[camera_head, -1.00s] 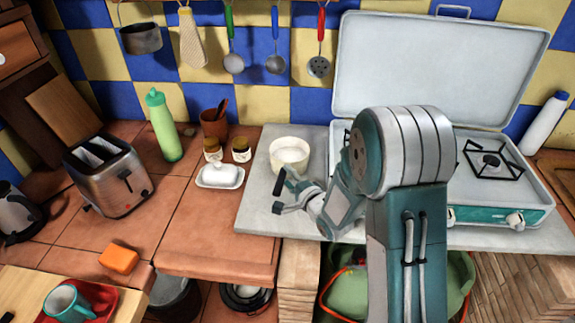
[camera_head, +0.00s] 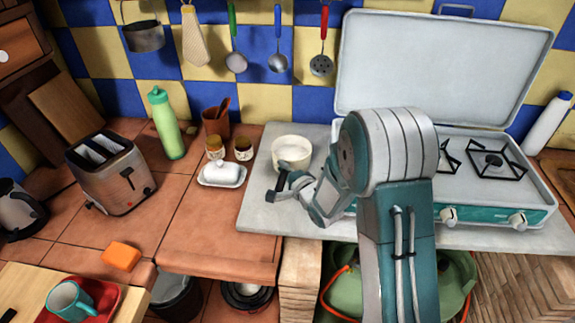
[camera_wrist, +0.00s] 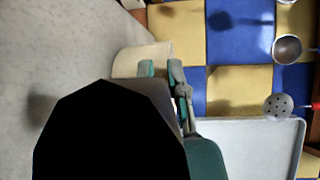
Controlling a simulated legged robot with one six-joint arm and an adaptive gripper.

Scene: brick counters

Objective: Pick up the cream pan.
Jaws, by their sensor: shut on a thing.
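The cream pan (camera_head: 291,150) is a round, pale pan on the grey worktop left of the stove, in the head view. My gripper (camera_head: 284,184) is at its front side, low over the worktop, and is shut on the pan. A dark bar by the fingers looks like the pan's handle; the exact contact is hard to see. In the wrist view part of the cream pan (camera_wrist: 142,58) shows just beyond the teal fingers of my gripper (camera_wrist: 163,72). A large black shape hides much of that view. I cannot tell a gap between pan and worktop.
An open camping stove (camera_head: 490,190) stands right of my arm. Left of the pan are a white butter dish (camera_head: 221,175), two small jars, a brown pot (camera_head: 216,122) and a green bottle (camera_head: 166,125). Utensils hang on the tiled wall behind. Bare worktop (camera_head: 262,215) lies in front.

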